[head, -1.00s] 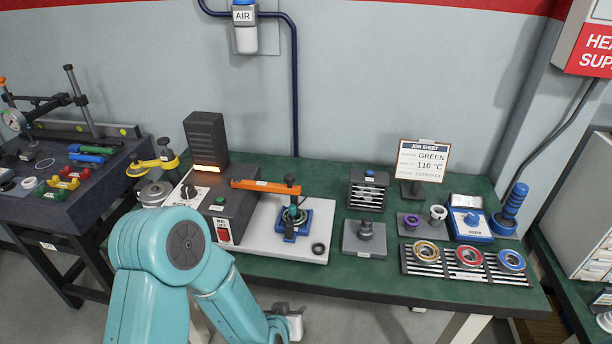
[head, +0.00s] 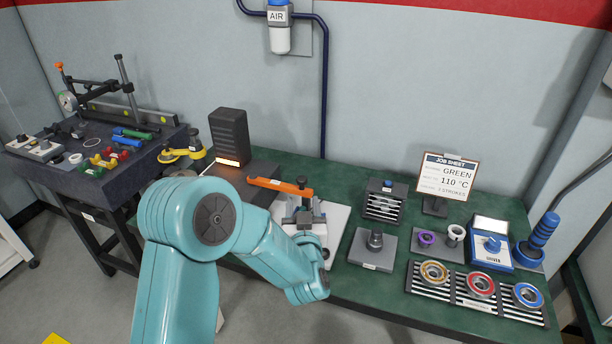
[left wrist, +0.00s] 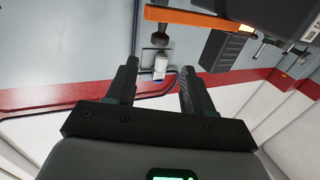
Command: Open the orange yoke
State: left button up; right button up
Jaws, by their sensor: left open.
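The orange yoke (head: 280,185) is a flat bar in the head view. It runs from the dark heater box to a dark knob (head: 302,184) at its right end, over the white base plate (head: 338,218). It looks level. In the left wrist view the orange yoke (left wrist: 190,21) crosses the top, beyond the fingers. My right gripper is not in view.
A dark finned tower (head: 229,137) stands behind the yoke's left end. To the right are a grey block with a post (head: 374,248), a finned block (head: 385,200), the job sheet (head: 449,178) and a rack of coloured rings (head: 478,290). Green bench shows between them.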

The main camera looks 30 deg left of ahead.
aim_at(302, 182)
pick_arm(q)
jog(key=p+x, duration=0.2)
jog(key=x, duration=0.8)
jog(key=shift+w+a, duration=0.2)
jog(key=shift+w, duration=0.15)
jog(key=shift+a, duration=0.15)
jog(key=shift+c, duration=0.7)
jog(key=shift+w, duration=0.15)
grip_shut()
